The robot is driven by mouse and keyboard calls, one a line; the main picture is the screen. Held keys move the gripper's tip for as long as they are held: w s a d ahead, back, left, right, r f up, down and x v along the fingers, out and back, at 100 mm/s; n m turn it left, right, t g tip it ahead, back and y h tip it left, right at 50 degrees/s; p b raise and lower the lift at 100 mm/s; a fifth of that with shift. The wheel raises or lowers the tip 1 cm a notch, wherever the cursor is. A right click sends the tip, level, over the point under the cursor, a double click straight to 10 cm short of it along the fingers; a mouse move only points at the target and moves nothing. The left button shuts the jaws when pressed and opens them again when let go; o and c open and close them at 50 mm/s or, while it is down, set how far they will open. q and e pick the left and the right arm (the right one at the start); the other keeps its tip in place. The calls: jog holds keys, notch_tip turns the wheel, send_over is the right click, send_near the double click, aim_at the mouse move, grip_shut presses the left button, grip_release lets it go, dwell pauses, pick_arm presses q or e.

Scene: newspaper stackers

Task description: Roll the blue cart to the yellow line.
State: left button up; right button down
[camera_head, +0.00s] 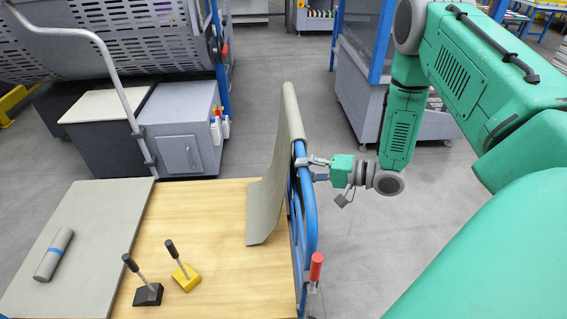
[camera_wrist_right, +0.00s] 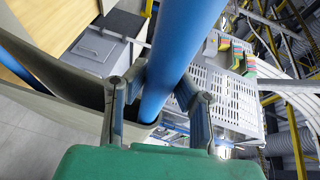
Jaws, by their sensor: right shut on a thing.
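The blue cart's tubular rail (camera_head: 310,205) stands upright along the right edge of a wooden top (camera_head: 195,215). A grey sheet (camera_head: 272,170) is draped against the rail's inner side and rises above it. My right gripper (camera_head: 318,166) reaches in from the right and is shut on the rail near its far end. In the right wrist view, the blue bar (camera_wrist_right: 185,45) passes between the fingers of my right gripper (camera_wrist_right: 160,92). The cart's wheels are hidden. No yellow line can be made out on the floor. My left gripper is out of view.
On the wooden top stand a black block (camera_head: 148,294) and a yellow block (camera_head: 186,278) with upright handles. A grey roll (camera_head: 53,255) lies on a grey panel (camera_head: 100,225). Grey cabinets (camera_head: 180,130) stand beyond. Grey floor (camera_head: 270,75) is open between the machines.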

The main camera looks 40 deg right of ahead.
jog(key=s+d+p, duration=0.1)
jog(key=s+d, duration=0.5)
jog(key=d, duration=0.2)
jog(key=shift+s+f+p, duration=0.15)
jog(key=shift+f+p, duration=0.2)
jog(key=c, duration=1.3)
grip_release()
jog(key=shift+w+r, duration=0.15)
jog(key=shift+w, duration=0.05)
jog(key=shift+d, duration=0.1)
